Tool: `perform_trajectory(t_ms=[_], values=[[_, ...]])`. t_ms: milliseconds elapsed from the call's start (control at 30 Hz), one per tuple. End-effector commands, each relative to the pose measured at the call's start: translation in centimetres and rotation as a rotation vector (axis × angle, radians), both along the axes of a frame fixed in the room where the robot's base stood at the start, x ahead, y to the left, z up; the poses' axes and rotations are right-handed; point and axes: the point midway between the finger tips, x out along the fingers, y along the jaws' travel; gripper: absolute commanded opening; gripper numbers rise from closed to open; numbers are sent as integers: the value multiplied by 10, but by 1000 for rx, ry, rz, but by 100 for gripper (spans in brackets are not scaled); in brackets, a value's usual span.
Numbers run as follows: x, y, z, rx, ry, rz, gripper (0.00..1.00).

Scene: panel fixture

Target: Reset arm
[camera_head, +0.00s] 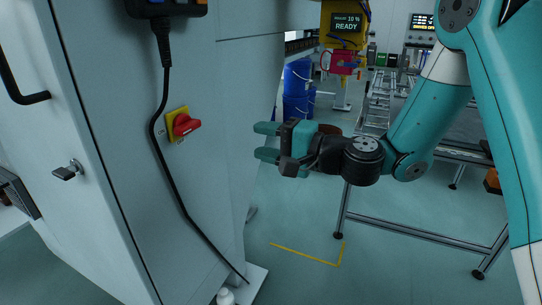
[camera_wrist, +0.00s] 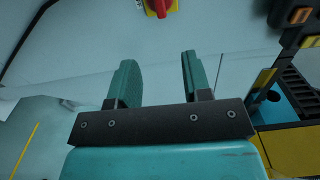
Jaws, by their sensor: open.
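My gripper (camera_head: 267,142) is open and empty at the end of my teal arm, in the middle of the head view. Its two teal fingers point left toward the cabinet and stand apart from it. The wrist view shows the same gripper (camera_wrist: 158,82) with a clear gap between its fingers. A red rotary switch (camera_head: 184,125) on a yellow plate sits on the cabinet panel, left of the gripper. The switch (camera_wrist: 161,6) also shows at the top edge of the wrist view, beyond the fingertips and partly cut off.
The pale cabinet (camera_head: 225,110) fills the left, with a hanging black cable (camera_head: 165,120), a black handle (camera_head: 22,90) and a latch (camera_head: 67,171). Blue drums (camera_head: 297,90) stand behind the gripper. A metal-framed table (camera_head: 420,233) stands right, under my arm. Open floor lies below the gripper.

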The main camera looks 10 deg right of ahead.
Motion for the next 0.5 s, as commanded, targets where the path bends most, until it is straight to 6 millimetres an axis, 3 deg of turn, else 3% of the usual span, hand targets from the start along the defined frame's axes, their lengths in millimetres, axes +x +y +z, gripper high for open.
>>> perform_trajectory(t_ms=[500], values=[[-8, -8, 0, -2, 0, 2, 45]])
